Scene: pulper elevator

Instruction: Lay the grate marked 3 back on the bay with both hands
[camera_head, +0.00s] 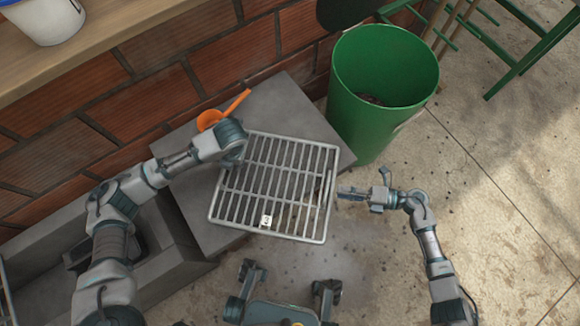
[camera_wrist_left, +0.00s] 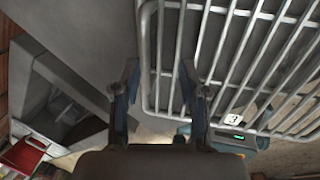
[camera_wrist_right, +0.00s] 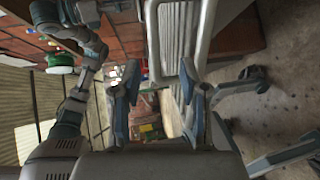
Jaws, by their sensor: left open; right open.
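The grate (camera_head: 259,181) is a grey barred panel with a white tag (camera_head: 266,220) marked 3. It lies over a grey concrete block (camera_head: 290,103), its lower right part reaching past the block's edge above the floor. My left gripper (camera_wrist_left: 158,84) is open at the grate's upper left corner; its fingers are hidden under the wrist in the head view. In the left wrist view the grate's edge bar (camera_wrist_left: 148,50) shows between the fingers. My right gripper (camera_head: 362,182) is open beside the grate's right edge. The right wrist view shows the edge bar (camera_wrist_right: 153,45) between its fingers; contact is unclear.
A green bin (camera_head: 365,125) stands right of the block. An orange scoop (camera_head: 236,103) lies behind the grate near the brick wall (camera_head: 165,105). A grey trough (camera_head: 130,282) is at lower left. The concrete floor (camera_head: 490,190) at right is mostly clear.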

